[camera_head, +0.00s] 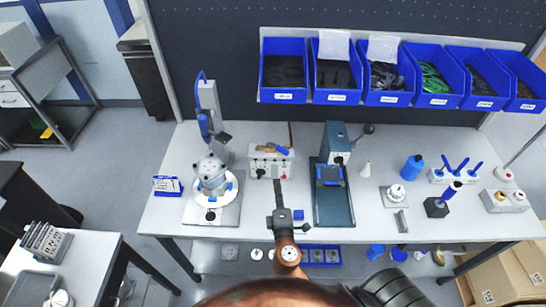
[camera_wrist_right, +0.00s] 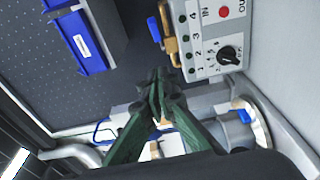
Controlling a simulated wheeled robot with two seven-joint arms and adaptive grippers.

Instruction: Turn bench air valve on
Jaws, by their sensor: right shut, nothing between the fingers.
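A pale valve box (camera_head: 270,163) stands at the back of the bench, left of the middle. It also shows in the right wrist view (camera_wrist_right: 203,55), with numbers 1 to 4, a red button and a black knob. A yellow lever (camera_wrist_right: 170,45) runs along its edge in the wrist view; in the head view yellow and blue parts lie on top of the box. My right gripper (camera_head: 279,186) is shut and empty, its fingertips just in front of the box. In the wrist view its green fingers (camera_wrist_right: 159,78) meet close to the lever's end; contact cannot be told.
A round housing on a white fixture (camera_head: 211,180) stands left of the box, and a dark green press (camera_head: 335,200) stands close on its right. Blue bins (camera_head: 335,80) hang above on the back panel.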

